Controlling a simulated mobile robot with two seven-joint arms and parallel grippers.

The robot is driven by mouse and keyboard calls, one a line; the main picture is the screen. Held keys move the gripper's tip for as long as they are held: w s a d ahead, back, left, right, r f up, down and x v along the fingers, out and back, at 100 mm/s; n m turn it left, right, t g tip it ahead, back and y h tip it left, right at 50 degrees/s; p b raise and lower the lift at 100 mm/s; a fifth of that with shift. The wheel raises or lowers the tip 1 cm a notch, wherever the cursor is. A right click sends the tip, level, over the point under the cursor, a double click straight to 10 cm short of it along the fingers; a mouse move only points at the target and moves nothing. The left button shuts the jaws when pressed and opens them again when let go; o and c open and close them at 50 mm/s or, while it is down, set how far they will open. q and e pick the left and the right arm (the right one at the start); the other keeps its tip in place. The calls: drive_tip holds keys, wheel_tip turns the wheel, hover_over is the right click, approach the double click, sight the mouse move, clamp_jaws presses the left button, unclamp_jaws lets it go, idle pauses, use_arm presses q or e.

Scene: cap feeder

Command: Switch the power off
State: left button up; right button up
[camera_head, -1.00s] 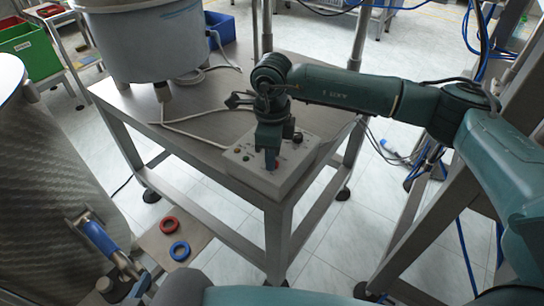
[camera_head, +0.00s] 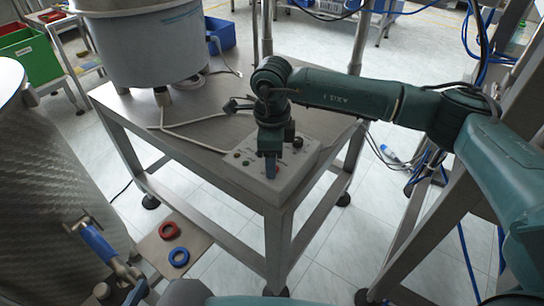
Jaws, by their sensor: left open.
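A light grey control box (camera_head: 250,178) sits on the near corner of the metal table. Its sloped top carries small buttons and a black knob.
A large grey bowl feeder (camera_head: 150,45) stands on the metal table (camera_head: 190,115). A red ring (camera_head: 168,230) and a blue ring (camera_head: 178,257) lie on a flat plate at the lower left. The large metal drum (camera_head: 45,170) fills the left side. Cables hang at the right.

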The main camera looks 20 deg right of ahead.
wheel_tip(320, 180, up, 13)
idle(0.7)
drive_tip(key=shift+r, duration=0.1)
